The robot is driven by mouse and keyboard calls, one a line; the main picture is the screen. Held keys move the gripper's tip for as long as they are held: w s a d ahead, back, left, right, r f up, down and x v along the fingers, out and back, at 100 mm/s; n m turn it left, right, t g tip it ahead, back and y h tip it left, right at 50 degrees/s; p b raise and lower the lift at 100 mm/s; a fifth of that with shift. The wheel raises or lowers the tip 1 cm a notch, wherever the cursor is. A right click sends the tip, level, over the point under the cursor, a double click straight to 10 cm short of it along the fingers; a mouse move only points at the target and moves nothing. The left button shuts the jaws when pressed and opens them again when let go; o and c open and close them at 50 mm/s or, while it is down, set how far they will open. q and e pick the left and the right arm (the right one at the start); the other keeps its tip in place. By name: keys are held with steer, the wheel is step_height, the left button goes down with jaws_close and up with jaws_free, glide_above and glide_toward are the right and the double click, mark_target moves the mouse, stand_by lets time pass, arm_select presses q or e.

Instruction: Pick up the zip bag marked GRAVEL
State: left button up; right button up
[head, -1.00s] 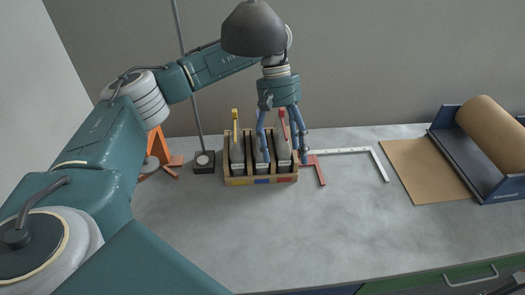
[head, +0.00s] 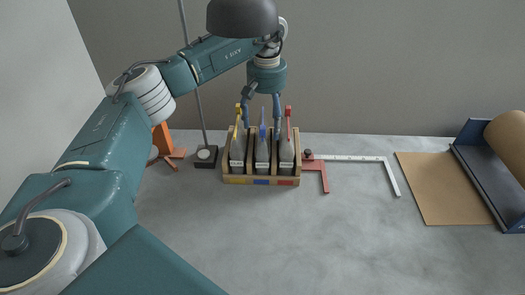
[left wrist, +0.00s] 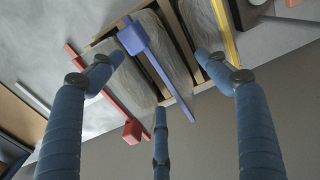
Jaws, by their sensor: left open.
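Three grey zip bags stand side by side in a wooden rack (head: 226,171) with yellow, blue and red marks on its front. The left bag (head: 237,155) has a yellow clip, the middle bag (head: 262,153) a blue clip (head: 262,124), the right bag (head: 287,152) a red clip. Their labels are too small to read, so I cannot tell which says GRAVEL. My left gripper (head: 261,131) is open and empty at the back of the rack, its fingers around the middle bag's top. In the left wrist view, the blue clip (left wrist: 150,58) lies between the spread fingers (left wrist: 160,62).
A red and white square (head: 350,158) lies right of the rack. A brown sheet (head: 445,190) and paper roll (head: 508,140) are further right. A stand with a pole (head: 206,157) and an orange stand (head: 163,140) are at left. The front bench is clear.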

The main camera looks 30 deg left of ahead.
arm_select(q)
steer(key=shift+f, duration=0.75)
step_height(320, 180, down, 4)
steer(key=shift+f+p, duration=0.2)
steer(key=shift+p, duration=0.85)
steer(key=shift+f, duration=0.45)
steer(key=c, duration=1.7)
steer(key=shift+r, duration=0.1)
jaws_close()
arm_select(e)
step_height(320, 180, up, 2)
steer(key=shift+r, duration=0.1)
